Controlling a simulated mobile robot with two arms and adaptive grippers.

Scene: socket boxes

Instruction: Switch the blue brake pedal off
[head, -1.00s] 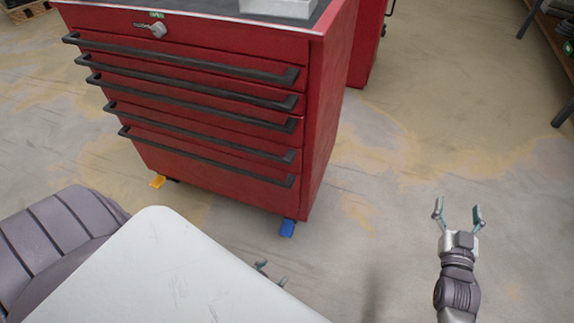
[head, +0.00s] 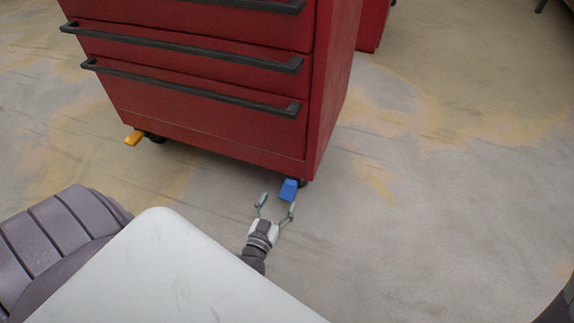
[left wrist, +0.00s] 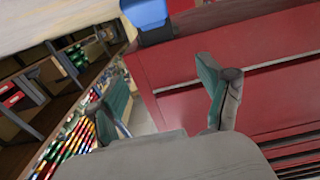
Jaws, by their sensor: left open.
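The blue brake pedal (head: 288,190) sticks out at the foot of the red tool cabinet (head: 210,120), below its front right corner and close to the floor. In the left wrist view the pedal (left wrist: 148,14) is at the top edge, partly cut off, beyond the fingertips. My left gripper (head: 277,202) is open just in front of the pedal, its fingers spread toward it. No grip shows, and I cannot tell whether a fingertip touches the pedal. In the left wrist view both fingers (left wrist: 168,75) are apart with nothing between them. My right gripper is out of view.
An orange pedal (head: 134,138) sits at the cabinet's front left foot. Black drawer handles (head: 190,80) jut from the cabinet front. Open floor (head: 430,200) lies to the right. A shelf with colourful items (left wrist: 70,130) shows in the left wrist view.

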